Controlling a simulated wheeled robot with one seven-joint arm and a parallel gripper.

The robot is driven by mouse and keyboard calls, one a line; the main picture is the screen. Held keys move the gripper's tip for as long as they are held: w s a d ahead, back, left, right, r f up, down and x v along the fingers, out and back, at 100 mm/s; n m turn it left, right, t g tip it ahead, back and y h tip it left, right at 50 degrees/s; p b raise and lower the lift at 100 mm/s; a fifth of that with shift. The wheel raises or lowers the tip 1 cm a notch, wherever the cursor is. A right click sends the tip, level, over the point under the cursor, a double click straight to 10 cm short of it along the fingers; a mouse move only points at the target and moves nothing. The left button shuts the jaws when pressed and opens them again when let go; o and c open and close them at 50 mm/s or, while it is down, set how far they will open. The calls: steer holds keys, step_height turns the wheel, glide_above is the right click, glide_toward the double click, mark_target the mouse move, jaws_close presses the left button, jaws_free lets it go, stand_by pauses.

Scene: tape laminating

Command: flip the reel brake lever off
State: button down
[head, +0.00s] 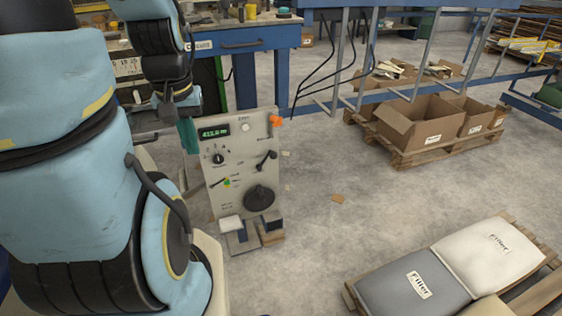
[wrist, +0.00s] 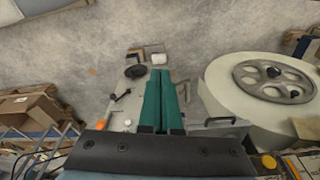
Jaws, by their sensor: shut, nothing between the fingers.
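The grey control panel (head: 240,135) stands upright in the middle of the head view, with a green display, a dial, a black round handwheel (head: 259,198) and small levers. A black lever (head: 266,160) with a ball end sits at the panel's right side; it also shows in the wrist view (wrist: 121,95). The labels are too small to tell which is the reel brake. My gripper's teal fingers (head: 188,136) are by the panel's left edge, shut and empty; they fill the middle of the wrist view (wrist: 160,75).
A large spoked reel wheel (wrist: 275,78) on a pale housing is right of my fingers in the wrist view. An orange button (head: 275,120) tops the panel. Cardboard boxes (head: 420,122) and filler sacks (head: 490,253) sit on pallets at right. Floor between is mostly clear.

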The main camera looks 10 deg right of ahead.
steer(key=w+d+f+m+t+y+b, duration=0.15)
steer(key=w+d+f+m+b, duration=0.35)
steer(key=f, duration=0.7)
steer(key=w+d+f+m+t+y+b, duration=0.15)
steer(key=w+f+b, duration=0.25)
steer(key=f+b, duration=0.55)
steer(key=w+d+f+m+t+y+b, duration=0.15)
steer(key=w+d+f+m+b, duration=0.25)
steer(key=f, duration=1)
steer(key=w+d+r+m+t+h+b, duration=0.1)
steer(key=w+d+m+t+h+b, duration=0.1)
steer(key=d+m+t, duration=0.3)
steer(key=w+d+r+m+t+h+b, duration=0.1)
steer(key=d+m+t+b, duration=0.4)
steer(key=d, duration=0.8)
steer(key=shift+w+d+r+m+t+h, duration=0.2)
steer(key=shift+w+r+m+t+h, duration=0.15)
steer(key=shift+w+m+t+h, duration=0.4)
steer(key=w+a, duration=0.3)
steer(key=w, duration=0.8)
steer(key=shift+a+r+b, duration=0.15)
steer(key=shift+r+b, duration=0.2)
